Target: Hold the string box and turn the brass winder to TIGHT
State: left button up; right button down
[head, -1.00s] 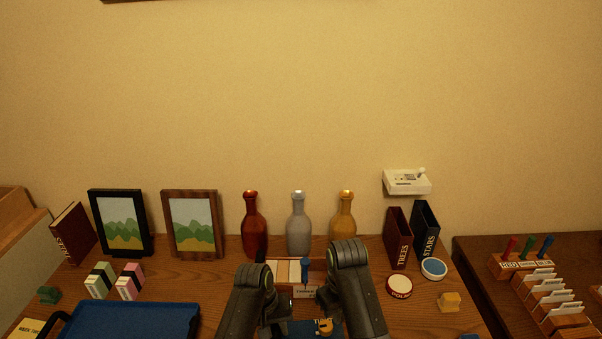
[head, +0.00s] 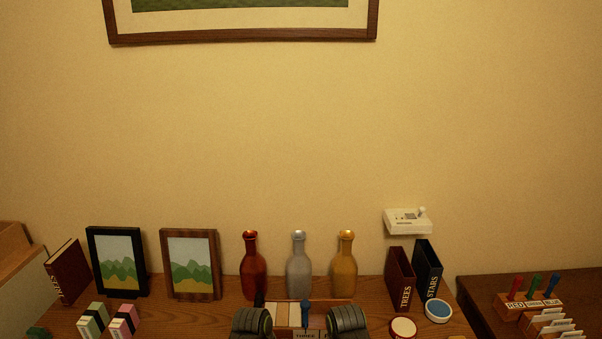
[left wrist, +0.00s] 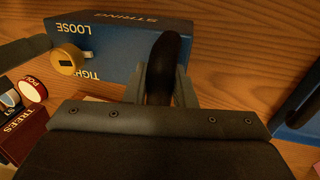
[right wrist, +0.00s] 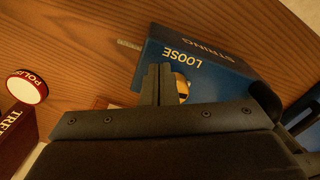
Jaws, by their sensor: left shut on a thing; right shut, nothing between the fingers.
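The blue string box (left wrist: 115,45) lies on the wooden desk, lettered STRING, LOOSE and TIGHT; it also shows in the right wrist view (right wrist: 205,70). The brass winder (left wrist: 68,60) is on its lettered face, between LOOSE and TIGHT; its exact setting I cannot tell. My left gripper (left wrist: 163,85) is shut on a black handle (left wrist: 168,55) at the box. My right gripper (right wrist: 160,82) is shut and empty beside the winder, its fingers partly covering the winder (right wrist: 183,88). In the head view the box is out of frame and only my arms' upper parts show.
Three bottles (head: 299,270), two picture frames (head: 190,265) and books labelled TREES (head: 400,280) and STARS (head: 427,270) stand behind. A POLISH tin (right wrist: 27,87) sits near the box. A blue tray (left wrist: 300,110) lies on the box's other side.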

jog(key=shift+w+a, duration=0.15)
jog(key=shift+a, duration=0.1)
dwell(0.4)
jog(key=shift+a, duration=0.15)
jog(key=shift+s+a, duration=0.3)
jog(key=shift+s, duration=0.05)
jog(key=shift+s+a, duration=0.15)
jog(key=shift+a, duration=0.2)
jog(key=shift+a+r, duration=0.1)
jog(key=shift+a, duration=0.15)
jog(key=shift+s, duration=0.1)
dwell(0.3)
jog(key=shift+s, duration=0.3)
notch_tip(320, 180, up, 6)
dwell(0.4)
